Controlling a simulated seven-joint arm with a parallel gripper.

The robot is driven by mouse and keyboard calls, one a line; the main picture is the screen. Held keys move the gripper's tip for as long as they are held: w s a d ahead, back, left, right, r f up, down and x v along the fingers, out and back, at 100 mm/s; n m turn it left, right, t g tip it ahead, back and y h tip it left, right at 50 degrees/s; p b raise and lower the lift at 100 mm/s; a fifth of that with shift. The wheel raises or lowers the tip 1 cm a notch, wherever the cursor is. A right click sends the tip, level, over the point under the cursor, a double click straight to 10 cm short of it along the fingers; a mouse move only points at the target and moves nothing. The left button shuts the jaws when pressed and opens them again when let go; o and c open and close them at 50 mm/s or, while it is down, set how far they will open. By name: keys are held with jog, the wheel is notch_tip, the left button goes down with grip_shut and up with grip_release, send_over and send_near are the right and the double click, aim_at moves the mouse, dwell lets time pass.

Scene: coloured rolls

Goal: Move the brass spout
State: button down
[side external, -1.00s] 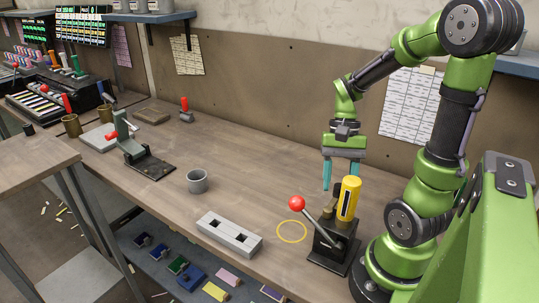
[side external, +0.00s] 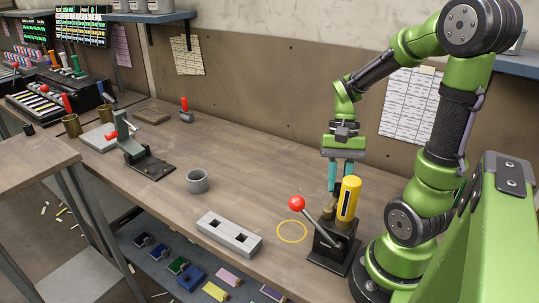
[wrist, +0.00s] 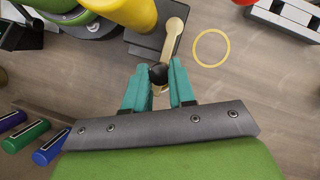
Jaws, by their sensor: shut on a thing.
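The brass spout (wrist: 173,38) is a tan bar on the dark dispenser base (side external: 327,246), beside the yellow cylinder (side external: 348,199). In the wrist view its near end reaches between the teal fingertips of my gripper (wrist: 159,78). My gripper is shut on the spout, with a dark round part showing between the fingers. In the side view my gripper (side external: 341,183) points down just behind the yellow cylinder, which partly hides the grip. A lever with a red ball (side external: 297,203) leans out from the dispenser's left.
A yellow ring (side external: 291,231) is marked on the bench left of the dispenser. A grey two-hole block (side external: 229,236), a grey cup (side external: 197,181) and a green press (side external: 128,138) stand farther left.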

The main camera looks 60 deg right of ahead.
jog(key=shift+w, duration=0.1)
jog(key=shift+w+a+n+g+h, duration=0.25)
jog(key=shift+w+n, duration=0.3)
jog(key=shift+n, duration=0.6)
jog(key=shift+w+a+n+g+h, duration=0.1)
jog(key=shift+w+n+g+h, duration=0.35)
jog(key=shift+n, duration=0.65)
jog(key=shift+w+a+n+g+h, duration=0.2)
jog(key=shift+w+n, duration=0.4)
jog(key=shift+n, duration=0.55)
jog(key=c, duration=0.9)
grip_release()
jog(key=shift+c, duration=0.2)
jog(key=v, duration=1.7)
jog(key=shift+f, duration=0.1)
